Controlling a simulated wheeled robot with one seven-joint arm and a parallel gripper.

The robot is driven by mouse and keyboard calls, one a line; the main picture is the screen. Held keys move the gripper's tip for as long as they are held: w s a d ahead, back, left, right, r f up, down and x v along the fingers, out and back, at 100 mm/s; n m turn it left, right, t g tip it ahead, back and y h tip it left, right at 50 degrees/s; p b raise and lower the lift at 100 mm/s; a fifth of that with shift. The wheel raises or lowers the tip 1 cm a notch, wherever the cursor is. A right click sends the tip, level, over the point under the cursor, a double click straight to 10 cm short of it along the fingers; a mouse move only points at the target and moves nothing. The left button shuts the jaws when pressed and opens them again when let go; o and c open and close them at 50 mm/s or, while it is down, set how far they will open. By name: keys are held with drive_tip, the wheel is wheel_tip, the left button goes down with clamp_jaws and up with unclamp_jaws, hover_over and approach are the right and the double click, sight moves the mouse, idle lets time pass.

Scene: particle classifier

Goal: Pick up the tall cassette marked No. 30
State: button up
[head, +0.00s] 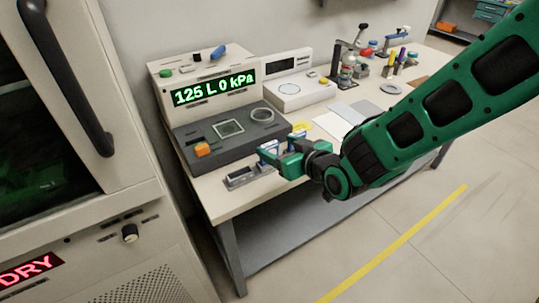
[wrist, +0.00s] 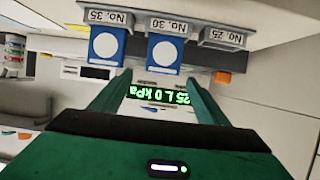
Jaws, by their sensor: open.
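In the wrist view, which is upside down, the cassette marked No. 30 (wrist: 165,49) is blue with a white round face. In the head view my gripper (head: 276,160) is low over the front edge of the bench, by the grey cassette rack (head: 243,178). It partly hides the cassettes there.
A slot labelled No. 25 (wrist: 225,37) shows no blue cassette. A dark-topped machine (head: 215,128) with a green display sits behind the rack. A white instrument (head: 300,90) stands to its right. A cabinet (head: 75,150) is at the left. Floor in front is clear.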

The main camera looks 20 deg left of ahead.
sight(271, 145)
drive_tip(key=shift+f+x, duration=0.2)
drive_tip(key=shift+x, duration=2.45)
drive_tip(key=shift+s, duration=0.1)
drive_tip(key=shift+d, duration=0.1)
drive_tip(key=c, duration=1.2)
